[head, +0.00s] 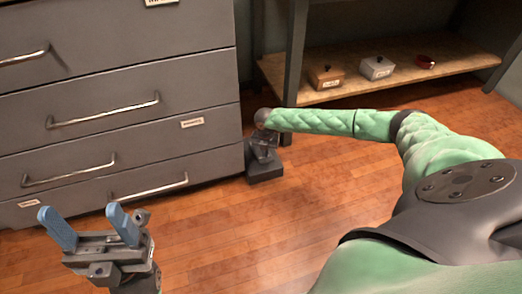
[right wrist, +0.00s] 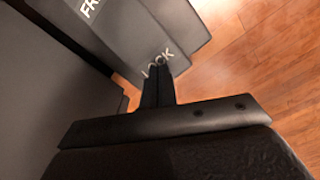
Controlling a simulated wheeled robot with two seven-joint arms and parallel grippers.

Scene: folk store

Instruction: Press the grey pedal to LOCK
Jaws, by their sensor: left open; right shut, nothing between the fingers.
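The grey pedal (right wrist: 185,35) fills the upper middle of the right wrist view. It has LOCK lettering at its near end and partly cut-off lettering starting with FR farther up. My right gripper (right wrist: 158,72) is shut and empty, its dark fingertips at the LOCK lettering and covering part of it. I cannot tell whether they touch it. In the head view a dark grey block (head: 266,172), seemingly the pedal, sits on the floor beside the drawer cabinet, with my right gripper (head: 264,153) just above it. My left gripper (head: 88,228) is open and empty at the lower left.
A grey drawer cabinet (head: 120,80) with metal handles stands at the left. A wooden shelf (head: 400,82) at the back right carries a brown box (head: 326,78), a grey box (head: 377,68) and a red item (head: 425,62). The wooden floor (head: 230,230) between is clear.

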